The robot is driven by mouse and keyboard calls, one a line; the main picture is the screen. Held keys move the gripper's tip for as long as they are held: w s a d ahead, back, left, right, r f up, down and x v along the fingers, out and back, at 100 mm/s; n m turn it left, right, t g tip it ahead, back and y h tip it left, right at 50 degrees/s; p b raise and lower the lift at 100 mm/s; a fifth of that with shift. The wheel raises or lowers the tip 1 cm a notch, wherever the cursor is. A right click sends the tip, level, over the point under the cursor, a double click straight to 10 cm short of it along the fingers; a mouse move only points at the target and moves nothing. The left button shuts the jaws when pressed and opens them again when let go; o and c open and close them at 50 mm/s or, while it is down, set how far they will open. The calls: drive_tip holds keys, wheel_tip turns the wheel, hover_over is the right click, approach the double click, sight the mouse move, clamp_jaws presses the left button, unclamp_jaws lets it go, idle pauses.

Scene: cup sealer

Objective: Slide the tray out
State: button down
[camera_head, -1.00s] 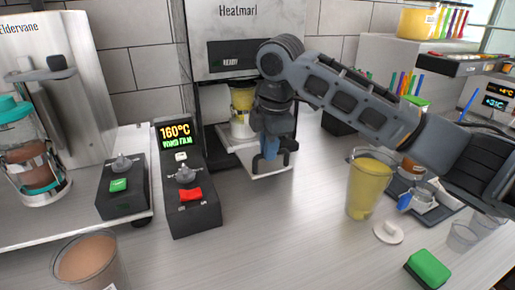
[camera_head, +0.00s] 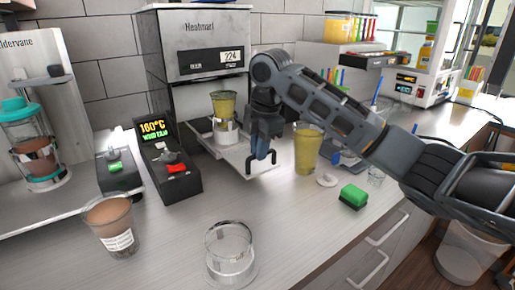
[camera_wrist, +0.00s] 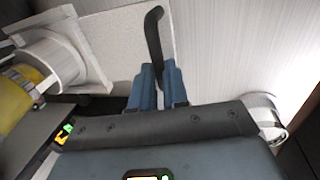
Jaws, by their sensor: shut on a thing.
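The cup sealer (camera_head: 205,45), labelled Heatmarl, stands against the tiled wall. Its pale tray (camera_head: 236,150) sticks out of the front opening. A cup of yellow drink (camera_head: 223,104) sits in a white holder (camera_head: 226,133) on the tray. My gripper (camera_head: 262,157) is at the tray's front, shut on its dark handle (camera_head: 248,166). In the wrist view, the blue fingers (camera_wrist: 157,85) close around the dark handle (camera_wrist: 153,32), and the cup (camera_wrist: 14,103) lies to the left. Part of the tray is hidden behind my gripper.
A control box (camera_head: 168,168) with a red button stands left of the tray. A large yellow cup (camera_head: 308,150), a green sponge (camera_head: 353,196) and a white lid (camera_head: 327,180) are to the right. A brown cup (camera_head: 112,226) and a glass ring (camera_head: 230,250) stand in front.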

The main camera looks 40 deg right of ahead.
drive_tip(key=c, duration=1.1)
unclamp_jaws()
drive_tip(key=shift+r, duration=0.1)
drive_tip(key=r, duration=0.2)
drive_tip(key=s+r, duration=0.1)
drive_tip(key=r, duration=0.2)
drive_tip(key=r+b, duration=0.1)
drive_tip(key=r, duration=0.1)
drive_tip(key=shift+s+r, duration=0.25)
